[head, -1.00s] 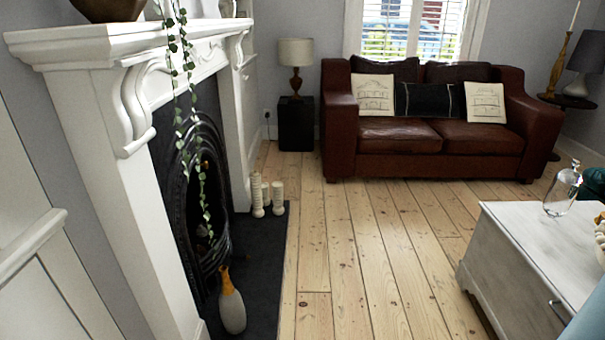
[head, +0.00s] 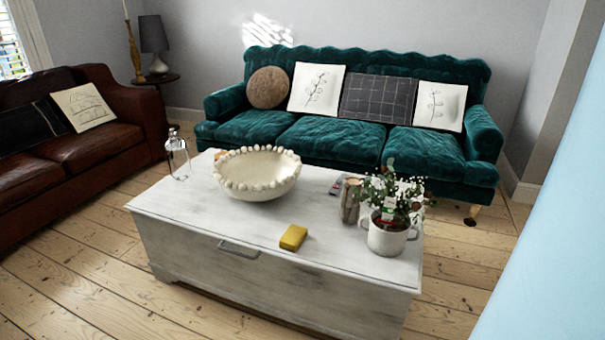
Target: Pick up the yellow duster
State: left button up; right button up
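A small yellow block-shaped item, which looks to be the yellow duster (head: 293,237), lies on top of the white wooden chest (head: 190,205), near its front edge and right of the metal handle. It stands clear of the things around it. Neither of my grippers is in view.
On the chest are a cream beaded bowl (head: 257,174), a glass bottle (head: 177,155), a brownish vase (head: 350,201) and a white potted plant (head: 388,235). A green sofa (head: 330,143) stands behind, a brown leather sofa (head: 95,150) at left. Floorboards (head: 60,285) are bare at front left.

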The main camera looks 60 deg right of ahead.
aim_at(294, 237)
jog(key=z, duration=1.7)
jog(key=i+l+u, duration=0.1)
jog(key=i+l, duration=0.15)
jog(key=i+l+u, duration=0.1)
jog(key=l, duration=0.3)
jog(key=i, duration=0.1)
